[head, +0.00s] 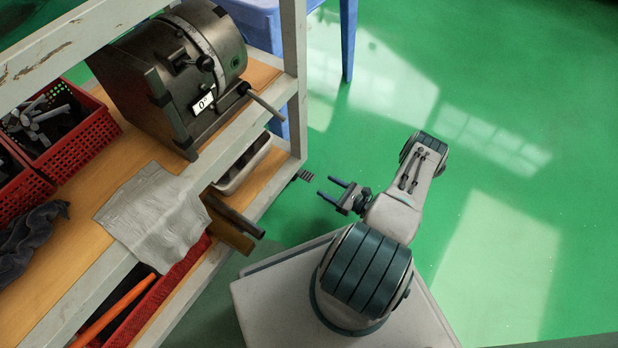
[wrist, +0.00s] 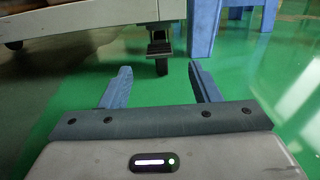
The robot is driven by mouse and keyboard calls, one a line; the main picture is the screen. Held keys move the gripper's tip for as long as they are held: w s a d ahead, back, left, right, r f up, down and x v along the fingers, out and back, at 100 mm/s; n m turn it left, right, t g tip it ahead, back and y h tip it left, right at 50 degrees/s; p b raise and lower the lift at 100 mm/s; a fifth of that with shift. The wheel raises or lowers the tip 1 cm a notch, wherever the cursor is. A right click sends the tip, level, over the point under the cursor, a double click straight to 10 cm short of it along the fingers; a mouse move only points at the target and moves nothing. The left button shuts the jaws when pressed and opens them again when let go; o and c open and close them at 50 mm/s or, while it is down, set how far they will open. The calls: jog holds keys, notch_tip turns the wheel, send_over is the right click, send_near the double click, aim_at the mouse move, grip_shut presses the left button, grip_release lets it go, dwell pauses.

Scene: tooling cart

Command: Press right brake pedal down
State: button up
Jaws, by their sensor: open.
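The right brake pedal (head: 305,176) is a small dark ridged plate at the foot of the cart's near right corner post. In the wrist view the pedal (wrist: 160,48) shows near the top centre, sticking out from under the cart's frame with a dark part below it. My gripper (head: 331,189) is open and empty, with its two blue fingers pointing at the pedal from the right, a short way off. In the wrist view my gripper (wrist: 160,70) has its fingers on either side of the pedal's line, with the pedal beyond the fingertips.
The tooling cart (head: 292,45) fills the left, bearing a grey machine (head: 180,75), red baskets (head: 75,125) and a hanging cloth (head: 155,215). A blue table leg (head: 348,40) stands behind. Another caster (wrist: 14,45) shows at left. Green floor (head: 490,100) is clear on the right.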

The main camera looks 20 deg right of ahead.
aim_at(309, 176)
jog(key=b+x, duration=0.2)
jog(key=x, duration=0.7)
jog(key=shift+a, duration=0.1)
